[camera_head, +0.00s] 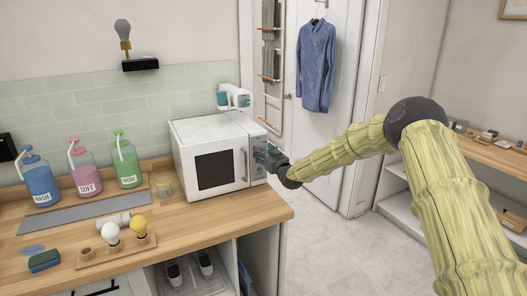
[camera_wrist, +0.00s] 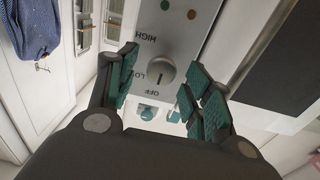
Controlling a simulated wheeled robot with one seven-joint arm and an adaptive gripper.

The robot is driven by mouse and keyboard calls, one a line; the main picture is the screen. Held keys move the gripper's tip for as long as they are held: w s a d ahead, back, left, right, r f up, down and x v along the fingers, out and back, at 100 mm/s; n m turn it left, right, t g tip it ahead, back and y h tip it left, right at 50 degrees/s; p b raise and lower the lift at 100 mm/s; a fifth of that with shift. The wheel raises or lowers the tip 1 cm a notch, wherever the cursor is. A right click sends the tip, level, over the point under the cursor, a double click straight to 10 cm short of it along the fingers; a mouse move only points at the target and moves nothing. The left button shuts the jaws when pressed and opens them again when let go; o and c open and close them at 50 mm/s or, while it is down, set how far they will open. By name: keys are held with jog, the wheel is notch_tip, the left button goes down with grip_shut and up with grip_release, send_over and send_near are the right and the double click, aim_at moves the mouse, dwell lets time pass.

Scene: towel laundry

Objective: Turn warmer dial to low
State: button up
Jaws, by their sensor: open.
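The warmer (camera_head: 215,128) is a white box with a dark door window on the wooden counter. Its control panel (camera_head: 258,150) is on the right of the front. In the wrist view, which shows the panel upside down, the round grey dial (camera_wrist: 161,72) has the labels HIGH, LOW and OFF around it.
Blue, pink and green pump bottles (camera_head: 83,178) stand left of the warmer. A bulb tray (camera_head: 118,255) lies near the counter front. Open floor (camera_head: 335,245) lies to the right.

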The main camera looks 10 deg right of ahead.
jog(key=shift+w, duration=0.25)
jog(key=shift+c, duration=0.4)
jog(key=shift+a, duration=0.1)
jog(key=c, duration=0.9)
jog(key=shift+c, duration=0.2)
jog(key=shift+f+b, duration=0.1)
jog(key=shift+b, duration=0.35)
jog(key=shift+d+m+b, duration=0.2)
jog(key=shift+m+b, duration=5.7)
jog(key=shift+b, duration=1.4)
